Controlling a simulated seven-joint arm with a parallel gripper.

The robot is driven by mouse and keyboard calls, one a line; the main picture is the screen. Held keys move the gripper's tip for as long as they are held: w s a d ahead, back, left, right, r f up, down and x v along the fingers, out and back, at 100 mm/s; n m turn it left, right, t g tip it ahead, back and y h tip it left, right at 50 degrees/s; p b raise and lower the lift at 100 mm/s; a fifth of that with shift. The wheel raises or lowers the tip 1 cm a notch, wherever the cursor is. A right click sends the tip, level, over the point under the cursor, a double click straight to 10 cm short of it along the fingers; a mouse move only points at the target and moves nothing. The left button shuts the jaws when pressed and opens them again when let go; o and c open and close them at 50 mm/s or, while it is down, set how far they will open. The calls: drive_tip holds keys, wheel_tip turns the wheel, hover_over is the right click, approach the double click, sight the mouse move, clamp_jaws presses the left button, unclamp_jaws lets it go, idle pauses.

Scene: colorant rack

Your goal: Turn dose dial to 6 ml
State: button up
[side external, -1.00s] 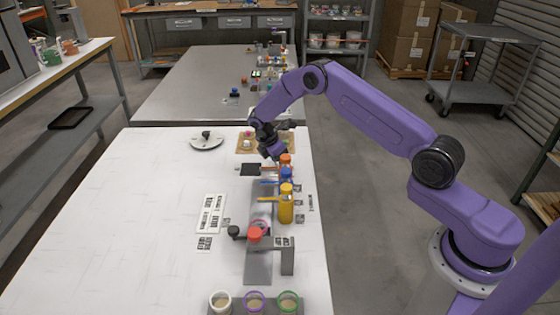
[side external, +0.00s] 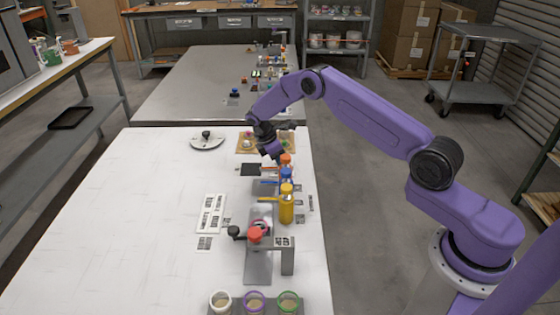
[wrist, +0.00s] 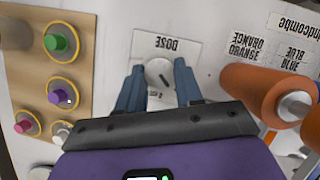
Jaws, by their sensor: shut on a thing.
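The dose dial (wrist: 158,73) is a small round light-grey knob with a dark pointer line, on a white plate marked DOSE (wrist: 168,44) in the wrist view. My gripper (wrist: 160,82) has its two blue-grey fingers on either side of the dial, shut on it. The number marks around the dial are too small or hidden to read. In the side view my gripper (side external: 272,150) is low at the far end of the white table, behind the colorant bottles, and the dial is hidden there.
A wooden board (wrist: 84,22) with green, purple, pink and white knobs lies left of the dial in the wrist view. An orange cylinder (wrist: 262,92) stands close on the right. In the side view, a yellow bottle (side external: 286,208) and blue bottle (side external: 287,176) stand nearer the camera.

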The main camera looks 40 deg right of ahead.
drive_tip(key=m+g, duration=0.1)
drive_tip(key=m, duration=0.1)
drive_tip(key=m+y, duration=0.1)
drive_tip(key=m, duration=0.2)
drive_tip(key=shift+w+d+m+g, duration=0.1)
drive_tip(key=shift+w+m+g, duration=0.1)
drive_tip(key=shift+m+g, duration=0.15)
drive_tip(key=m+y, duration=0.1)
drive_tip(key=m, duration=0.1)
drive_tip(key=m+g+y, duration=0.1)
drive_tip(key=m, duration=0.2)
drive_tip(key=shift+d, duration=0.2)
drive_tip(key=m+y, duration=0.1)
drive_tip(key=m, duration=0.1)
drive_tip(key=m+y, duration=0.1)
drive_tip(key=m, duration=0.2)
drive_tip(key=shift+d+r+m, duration=0.1)
drive_tip(key=shift+d+m, duration=0.05)
drive_tip(key=shift+m, duration=0.2)
drive_tip(key=m+y, duration=0.1)
drive_tip(key=m, duration=0.1)
drive_tip(key=m+t+y, duration=0.1)
drive_tip(key=m, duration=0.1)
drive_tip(key=shift+d+m, duration=0.1)
drive_tip(key=shift+m, duration=0.3)
drive_tip(key=shift+s, duration=0.1)
drive_tip(key=o, duration=1)
drive_tip(key=shift+o, duration=0.2)
